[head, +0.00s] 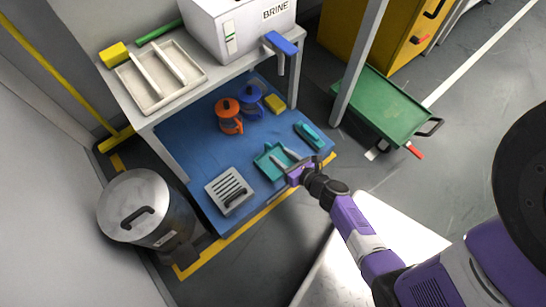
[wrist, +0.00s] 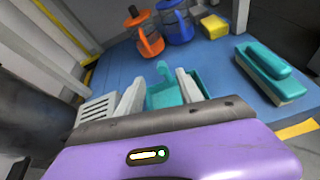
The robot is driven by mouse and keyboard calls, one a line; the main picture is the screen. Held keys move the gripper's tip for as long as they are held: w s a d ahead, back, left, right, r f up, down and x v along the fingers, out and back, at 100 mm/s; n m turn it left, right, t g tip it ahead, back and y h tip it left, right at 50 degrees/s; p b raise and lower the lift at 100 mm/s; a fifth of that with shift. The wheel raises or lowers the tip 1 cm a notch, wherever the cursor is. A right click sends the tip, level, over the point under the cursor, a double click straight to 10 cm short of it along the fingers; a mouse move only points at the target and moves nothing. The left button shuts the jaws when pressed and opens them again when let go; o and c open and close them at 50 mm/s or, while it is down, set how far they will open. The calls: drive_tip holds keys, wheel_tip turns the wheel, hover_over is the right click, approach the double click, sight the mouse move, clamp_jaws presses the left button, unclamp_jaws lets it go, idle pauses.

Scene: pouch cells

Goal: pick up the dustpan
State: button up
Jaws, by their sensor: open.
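The teal dustpan (head: 264,166) lies on the blue lower shelf (head: 190,150), near its front edge. My gripper (head: 284,159) is open and reaches over the dustpan from the front right, partly covering it. In the wrist view the dustpan (wrist: 192,88) shows between and behind my two pale fingers. The near part of the dustpan is hidden behind my gripper.
Orange (head: 229,122) and blue (head: 251,98) jugs and a yellow sponge (head: 275,104) stand behind. The upper shelf overhangs the back; a metal bin (head: 130,220) stands left.

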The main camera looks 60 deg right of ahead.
sight(270, 147)
drive_tip(key=b+x, duration=0.3)
drive_tip(key=x, duration=0.4)
drive_tip(key=shift+w+d+f, duration=0.2)
drive_tip(key=shift+w+d, duration=0.1)
clamp_jaws()
idle(1.2)
